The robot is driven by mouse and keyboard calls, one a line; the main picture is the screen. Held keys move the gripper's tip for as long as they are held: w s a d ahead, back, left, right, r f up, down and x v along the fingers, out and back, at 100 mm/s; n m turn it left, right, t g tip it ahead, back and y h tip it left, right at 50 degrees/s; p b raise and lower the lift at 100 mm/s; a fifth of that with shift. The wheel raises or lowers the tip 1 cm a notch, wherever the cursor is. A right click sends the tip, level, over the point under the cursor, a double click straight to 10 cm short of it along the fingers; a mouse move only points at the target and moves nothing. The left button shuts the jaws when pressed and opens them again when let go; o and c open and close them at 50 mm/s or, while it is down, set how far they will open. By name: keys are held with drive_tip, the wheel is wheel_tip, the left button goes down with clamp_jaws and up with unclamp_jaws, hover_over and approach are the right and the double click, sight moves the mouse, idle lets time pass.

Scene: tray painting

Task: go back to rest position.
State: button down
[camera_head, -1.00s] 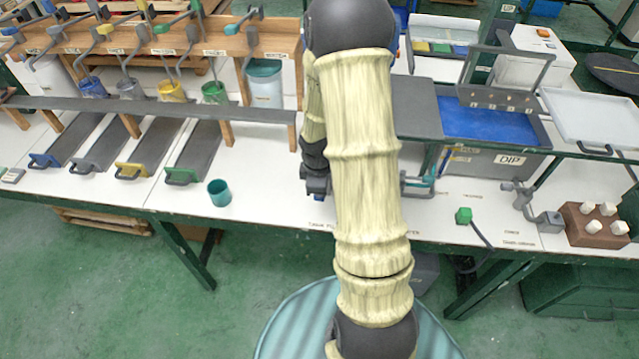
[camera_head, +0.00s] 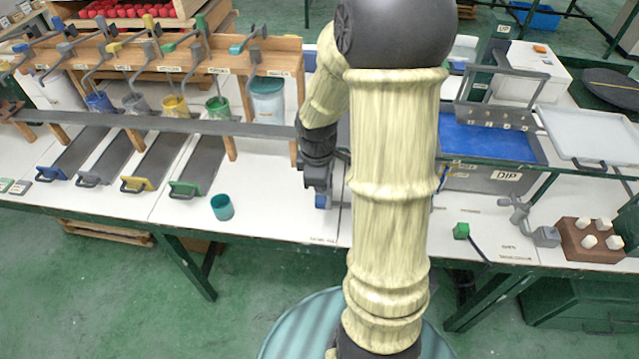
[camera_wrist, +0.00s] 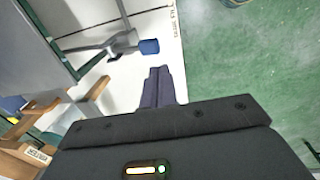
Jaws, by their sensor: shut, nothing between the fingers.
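In the wrist view, my gripper (camera_wrist: 158,76) has its two dark fingers together with nothing between them. They are over the white bench top, close to its edge with the green floor. A grey fitting with a blue end (camera_wrist: 148,46) lies just beyond the fingertips; I cannot tell the exact gap. In the head view, my arm rises through the middle of the picture and bends down at the left to the dark wrist. The fingers themselves are hard to make out there.
A teal cup (camera_head: 222,207) stands on the bench left of my wrist. The wooden lever rack (camera_head: 285,48) with coloured pots is behind it.

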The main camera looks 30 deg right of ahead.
idle(0.3)
drive_tip(key=s+a+r+m+t, duration=0.1)
drive_tip(key=s+a+r+m, duration=0.4)
drive_tip(key=s+a+m, duration=0.2)
drive_tip(key=a+m, duration=0.2)
drive_tip(key=m, duration=0.2)
drive_tip(key=shift+s+a+y, duration=0.3)
drive_tip(key=shift+a+y, duration=0.1)
drive_tip(key=shift+w, duration=0.1)
